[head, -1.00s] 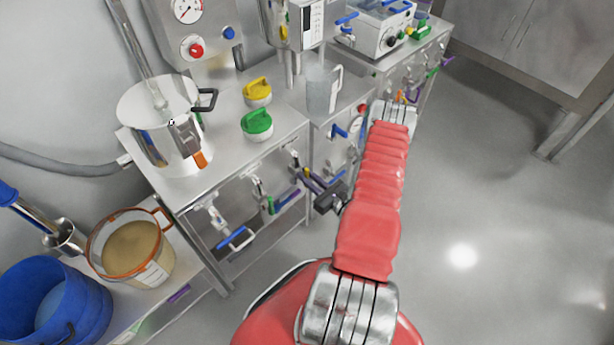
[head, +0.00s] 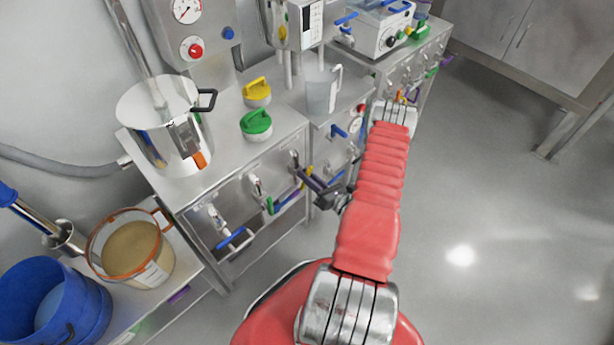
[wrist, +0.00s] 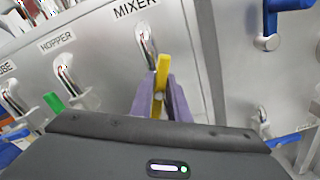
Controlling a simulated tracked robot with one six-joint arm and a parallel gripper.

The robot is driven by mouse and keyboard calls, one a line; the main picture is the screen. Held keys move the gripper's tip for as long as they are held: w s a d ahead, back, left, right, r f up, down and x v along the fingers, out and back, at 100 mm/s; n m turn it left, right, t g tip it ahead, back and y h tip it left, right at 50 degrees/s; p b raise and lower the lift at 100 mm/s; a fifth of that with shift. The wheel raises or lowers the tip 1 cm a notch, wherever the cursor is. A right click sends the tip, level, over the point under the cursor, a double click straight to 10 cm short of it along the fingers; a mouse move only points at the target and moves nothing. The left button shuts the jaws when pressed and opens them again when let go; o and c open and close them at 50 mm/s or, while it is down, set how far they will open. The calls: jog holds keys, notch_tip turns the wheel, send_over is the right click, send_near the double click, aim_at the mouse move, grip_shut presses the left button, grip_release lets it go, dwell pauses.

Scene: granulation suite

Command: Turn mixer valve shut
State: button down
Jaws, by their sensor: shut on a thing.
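The mixer valve is a bright metal spout (wrist: 146,45) under the MIXER label (wrist: 135,6) on the steel front panel. Its yellow handle (wrist: 163,72) stands nearly upright in the wrist view, just below the spout. My gripper (wrist: 159,92) has its two purple fingers on either side of the yellow handle, shut on it. In the head view my gripper (head: 304,177) reaches in from the right to the rightmost valve (head: 294,160) of the left bench. The handle is mostly hidden there by the fingers.
The hopper valve (wrist: 65,72), with a green handle (wrist: 54,103), is left of the mixer valve. A blue-handled valve (wrist: 268,25) is on the panel to the right. A steel pot (head: 165,135) and green cap (head: 256,124) stand on the bench above. The floor to the right is clear.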

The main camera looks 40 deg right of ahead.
jog(key=m, duration=0.6)
jog(key=shift+d+f, duration=0.25)
jog(key=shift+d, duration=0.1)
jog(key=m, duration=0.3)
jog(key=shift+d+f+m, duration=0.1)
jog(key=shift+f+m, duration=0.05)
jog(key=shift+m, duration=0.25)
jog(key=shift+f+m, duration=0.2)
jog(key=shift+m, duration=1.2)
jog(key=c, duration=1.7)
grip_release()
jog(key=shift+s, duration=0.1)
jog(key=s, duration=1.3)
jog(key=shift+s+d, duration=0.1)
jog(key=shift+s, duration=0.25)
